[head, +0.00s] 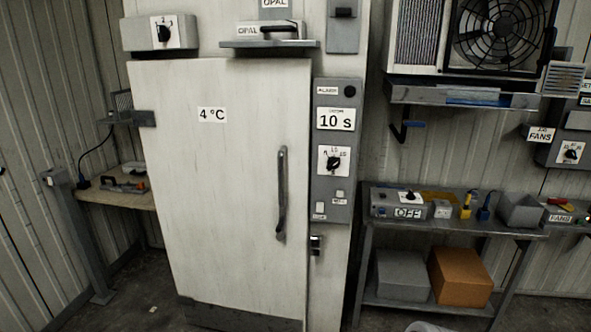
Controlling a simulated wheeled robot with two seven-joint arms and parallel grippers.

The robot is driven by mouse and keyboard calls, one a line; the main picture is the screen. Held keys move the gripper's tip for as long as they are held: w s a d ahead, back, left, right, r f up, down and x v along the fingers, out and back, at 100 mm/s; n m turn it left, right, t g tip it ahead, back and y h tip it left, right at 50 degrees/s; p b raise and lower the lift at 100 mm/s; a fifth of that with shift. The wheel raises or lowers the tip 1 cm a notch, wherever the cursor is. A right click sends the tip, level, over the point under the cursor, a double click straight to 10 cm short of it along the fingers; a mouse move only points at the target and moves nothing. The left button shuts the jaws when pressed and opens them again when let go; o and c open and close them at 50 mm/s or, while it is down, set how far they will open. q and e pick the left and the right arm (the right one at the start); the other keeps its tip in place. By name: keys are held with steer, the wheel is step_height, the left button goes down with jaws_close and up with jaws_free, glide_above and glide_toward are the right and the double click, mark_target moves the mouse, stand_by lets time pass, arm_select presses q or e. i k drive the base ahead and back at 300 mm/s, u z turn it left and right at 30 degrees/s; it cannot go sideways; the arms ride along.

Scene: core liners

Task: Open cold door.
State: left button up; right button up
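The cold door (215,190) is a tall, pale panel marked "4 °C" in the head view, and it looks shut in its frame. A dark vertical handle (282,193) is fixed near its right edge. A hinge bracket (142,118) sits at its upper left edge. A small dark latch-like part (316,244) is on the frame to the right of the handle.
A grey control panel (338,150) reading "10 s" is right of the door. A metal bench (455,229) with switches and boxes stands further right, under a fan unit (472,38). A small shelf (120,197) is left of the door. Some floor shows at lower left.

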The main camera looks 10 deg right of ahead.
mark_target(227, 142)
steer(key=z, duration=0.45)
steer(key=i, duration=0.7)
steer(key=z, duration=0.2)
